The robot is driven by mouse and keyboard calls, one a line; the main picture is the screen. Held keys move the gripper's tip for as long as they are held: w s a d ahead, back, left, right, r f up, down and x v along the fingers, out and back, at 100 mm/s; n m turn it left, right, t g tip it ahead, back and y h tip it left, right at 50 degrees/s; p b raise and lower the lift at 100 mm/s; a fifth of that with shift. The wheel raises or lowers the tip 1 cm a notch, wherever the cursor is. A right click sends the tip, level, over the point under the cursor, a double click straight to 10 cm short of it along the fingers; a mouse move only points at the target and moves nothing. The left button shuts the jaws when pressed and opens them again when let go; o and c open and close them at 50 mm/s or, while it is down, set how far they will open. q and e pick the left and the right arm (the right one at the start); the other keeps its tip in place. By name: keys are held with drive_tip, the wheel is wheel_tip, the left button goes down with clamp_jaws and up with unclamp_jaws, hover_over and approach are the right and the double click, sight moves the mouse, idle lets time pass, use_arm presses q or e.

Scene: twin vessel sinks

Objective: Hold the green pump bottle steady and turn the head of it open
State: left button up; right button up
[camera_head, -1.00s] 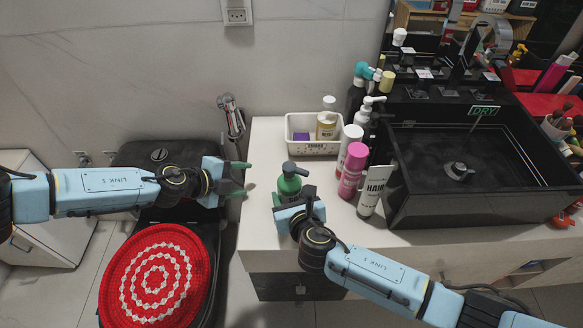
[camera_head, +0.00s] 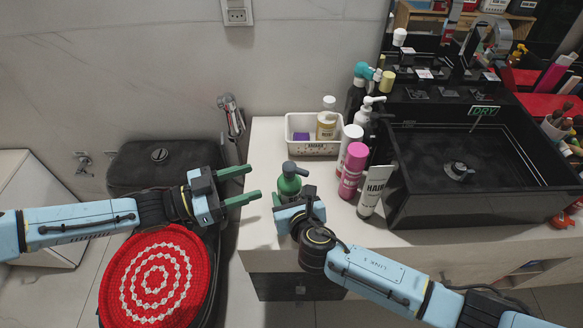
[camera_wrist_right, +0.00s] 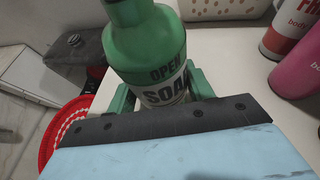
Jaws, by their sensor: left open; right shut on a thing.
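The green pump bottle (camera_head: 289,182) stands upright near the left end of the white counter. Its grey pump head (camera_head: 293,168) is on top, with the spout pointing right. My right gripper (camera_head: 287,197) is shut on the lower body of the bottle; in the right wrist view the bottle (camera_wrist_right: 150,48) shows a label with "OPEN" and "SOAP", with green fingers (camera_wrist_right: 160,88) on both sides. My left gripper (camera_head: 250,183) is open and empty, to the left of the bottle and apart from it, fingers pointing right.
A white basket (camera_head: 314,148) with small items stands behind the bottle. A pink bottle (camera_head: 353,172), a white "HAIR" tube (camera_head: 375,190) and other bottles stand to the right, beside the black sink (camera_head: 470,210). A red round mat (camera_head: 157,276) lies left, below the counter.

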sight(296, 172)
use_arm(q)
drive_tip(key=x, duration=1.1)
drive_tip(key=shift+a, duration=0.1)
drive_tip(key=shift+c, duration=0.3)
drive_tip(key=shift+s+g, duration=0.1)
drive_tip(key=shift+g, duration=0.2)
drive_tip(key=c, duration=1)
drive_tip(key=shift+s, duration=0.1)
drive_tip(key=shift+s+d, duration=0.2)
drive_tip(key=shift+d, duration=0.1)
drive_tip(key=o, duration=0.7)
drive_tip(key=shift+c, duration=0.2)
drive_tip(key=o, duration=0.4)
drive_tip(key=shift+w+a, duration=0.25)
